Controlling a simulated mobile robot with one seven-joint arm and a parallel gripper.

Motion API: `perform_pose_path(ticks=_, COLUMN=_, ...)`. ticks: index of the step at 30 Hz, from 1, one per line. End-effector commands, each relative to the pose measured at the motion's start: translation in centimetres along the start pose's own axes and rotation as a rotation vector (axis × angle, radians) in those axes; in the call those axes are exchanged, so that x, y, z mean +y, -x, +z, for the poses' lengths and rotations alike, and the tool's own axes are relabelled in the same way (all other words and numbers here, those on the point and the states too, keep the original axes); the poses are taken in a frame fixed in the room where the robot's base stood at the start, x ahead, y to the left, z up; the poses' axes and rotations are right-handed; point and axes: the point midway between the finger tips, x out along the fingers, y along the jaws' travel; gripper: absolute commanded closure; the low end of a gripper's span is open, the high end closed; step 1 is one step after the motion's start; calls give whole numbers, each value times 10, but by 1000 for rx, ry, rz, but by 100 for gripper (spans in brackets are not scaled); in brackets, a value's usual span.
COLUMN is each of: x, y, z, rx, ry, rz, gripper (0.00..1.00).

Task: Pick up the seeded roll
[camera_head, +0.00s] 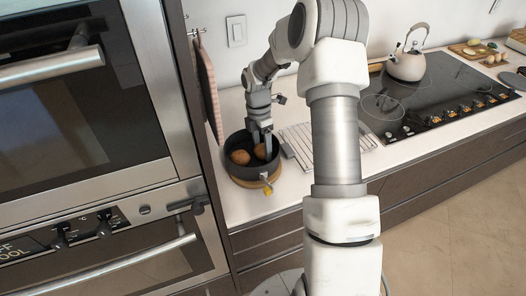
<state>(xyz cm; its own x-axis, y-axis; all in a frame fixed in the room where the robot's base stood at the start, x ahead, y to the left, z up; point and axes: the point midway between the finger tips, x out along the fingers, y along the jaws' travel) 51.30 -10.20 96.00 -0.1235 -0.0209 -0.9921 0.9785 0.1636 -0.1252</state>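Two brown rolls sit in a dark round pot (236,173) on the counter, left of the cooktop. One roll (240,157) lies at the left inside the pot. The other roll (260,152) lies to its right, partly covered by my gripper (262,149). My gripper points down into the pot with its fingertips at the right roll. I cannot tell whether the fingers are closed on it or only near it. Seeds are too small to make out on either roll, so I cannot tell which is the seeded one.
The pot stands on a round wooden board (262,184). A wire rack (300,142) lies just right of it. Stacked ovens (80,100) and a hanging cloth (208,88) are at the left. A kettle (406,66) stands on the cooktop (440,92). Counter in front of the rack is clear.

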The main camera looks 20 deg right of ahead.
Motion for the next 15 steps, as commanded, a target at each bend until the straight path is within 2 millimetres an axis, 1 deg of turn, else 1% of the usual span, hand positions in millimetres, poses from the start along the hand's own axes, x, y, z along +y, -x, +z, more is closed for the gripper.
perform_pose_path(ticks=1, x=0, y=0, z=0, rx=0, ry=0, rz=0, gripper=52)
perform_pose_path(ticks=5, x=0, y=0, z=0, rx=0, ry=0, rz=0, gripper=76)
perform_pose_path(ticks=6, x=0, y=0, z=0, rx=0, ry=0, rz=0, gripper=83)
perform_pose_path(ticks=7, x=0, y=0, z=0, rx=0, ry=0, rz=0, gripper=86)
perform_pose_path(ticks=15, x=0, y=2, z=0, rx=0, ry=0, rz=1, gripper=86)
